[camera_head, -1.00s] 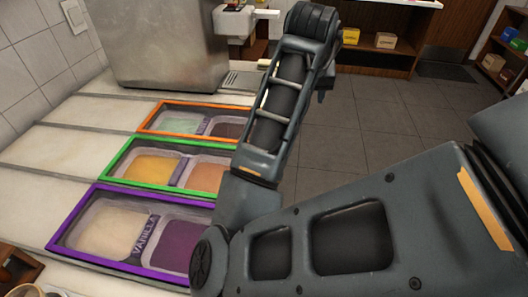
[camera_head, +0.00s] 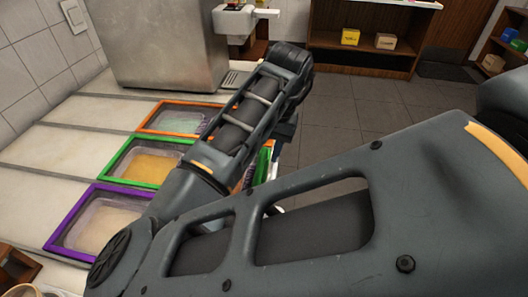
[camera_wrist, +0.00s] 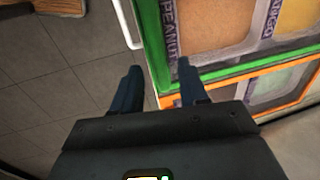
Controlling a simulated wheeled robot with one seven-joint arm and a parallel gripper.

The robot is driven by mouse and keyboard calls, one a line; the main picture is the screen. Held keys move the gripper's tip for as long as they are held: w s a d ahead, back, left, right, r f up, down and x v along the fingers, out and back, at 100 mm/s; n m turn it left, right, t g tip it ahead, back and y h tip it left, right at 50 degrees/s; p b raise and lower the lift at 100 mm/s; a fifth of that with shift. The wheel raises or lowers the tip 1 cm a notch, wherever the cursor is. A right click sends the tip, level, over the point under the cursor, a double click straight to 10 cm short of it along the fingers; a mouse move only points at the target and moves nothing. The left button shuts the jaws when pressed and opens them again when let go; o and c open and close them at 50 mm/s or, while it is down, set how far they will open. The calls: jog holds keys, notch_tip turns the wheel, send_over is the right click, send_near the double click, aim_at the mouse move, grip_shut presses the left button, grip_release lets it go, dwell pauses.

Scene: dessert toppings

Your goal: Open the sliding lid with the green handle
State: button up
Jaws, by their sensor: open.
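The green-framed topping unit (camera_head: 113,163) sits in the counter between an orange-framed and a purple-framed one. A yellow topping shows in its left part; my arm covers much of the rest. In the wrist view its green edge (camera_wrist: 151,40) runs down between my fingers in the picture, with lettering beside the toppings. My gripper (camera_wrist: 159,66) is open and empty near the green frame's corner. Whether it touches the green edge cannot be told. My gripper is hidden behind my arm in the head view.
The orange frame (camera_head: 150,118) lies beyond the green one, and the purple frame (camera_head: 73,217) lies nearer. A white bar (camera_wrist: 124,35) runs beside the green edge. A metal machine (camera_head: 165,45) stands at the back. Tiled floor (camera_head: 385,125) is clear at right.

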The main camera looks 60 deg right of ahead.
jog(key=shift+w+f, duration=0.1)
jog(key=shift+f, duration=0.55)
grip_shut()
